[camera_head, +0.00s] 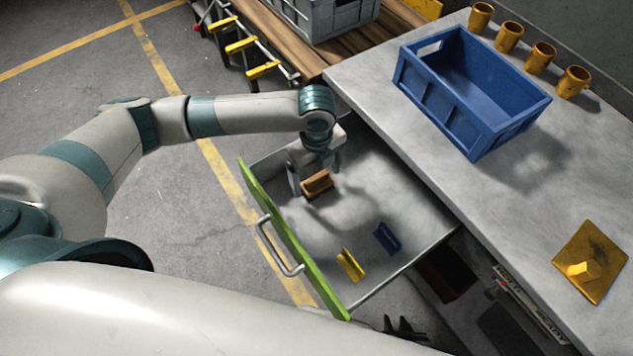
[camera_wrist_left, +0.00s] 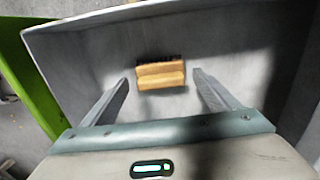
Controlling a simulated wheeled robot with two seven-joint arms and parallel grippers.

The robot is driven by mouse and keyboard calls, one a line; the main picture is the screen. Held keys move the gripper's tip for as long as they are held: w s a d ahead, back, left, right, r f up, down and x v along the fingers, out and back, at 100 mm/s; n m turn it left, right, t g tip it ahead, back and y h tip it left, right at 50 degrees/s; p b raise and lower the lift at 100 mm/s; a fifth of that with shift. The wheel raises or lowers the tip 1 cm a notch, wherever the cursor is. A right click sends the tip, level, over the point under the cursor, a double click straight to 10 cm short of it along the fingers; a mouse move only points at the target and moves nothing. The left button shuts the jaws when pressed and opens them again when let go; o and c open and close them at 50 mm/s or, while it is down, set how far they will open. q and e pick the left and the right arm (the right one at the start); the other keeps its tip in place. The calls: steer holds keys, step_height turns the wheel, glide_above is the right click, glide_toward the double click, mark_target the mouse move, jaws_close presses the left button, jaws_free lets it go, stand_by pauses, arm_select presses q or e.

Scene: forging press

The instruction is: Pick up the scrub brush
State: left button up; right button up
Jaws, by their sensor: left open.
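The scrub brush (camera_head: 317,182) has a tan wooden block with dark bristles and lies in the open drawer (camera_head: 375,185), near its far left part. My left gripper (camera_head: 315,176) is over the brush inside the drawer. It is open, with one finger on each side of the brush. In the left wrist view, the brush (camera_wrist_left: 161,74) sits between and a little beyond the open fingertips (camera_wrist_left: 160,77), with gaps on both sides. My right gripper is not in view.
The drawer has a green front with a handle (camera_head: 278,250). A yellow piece (camera_head: 350,265) and a blue piece (camera_head: 387,238) lie in it. On the grey worktop (camera_head: 400,110) stand a blue crate (camera_head: 470,95), several yellow mugs (camera_head: 541,58) and a yellow plate (camera_head: 590,262).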

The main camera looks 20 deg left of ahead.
arm_select(q)
steer(key=shift+d+f, duration=0.1)
steer(key=shift+f, duration=1.35)
steer(key=c, duration=1.2)
steer(key=shift+r, duration=0.15)
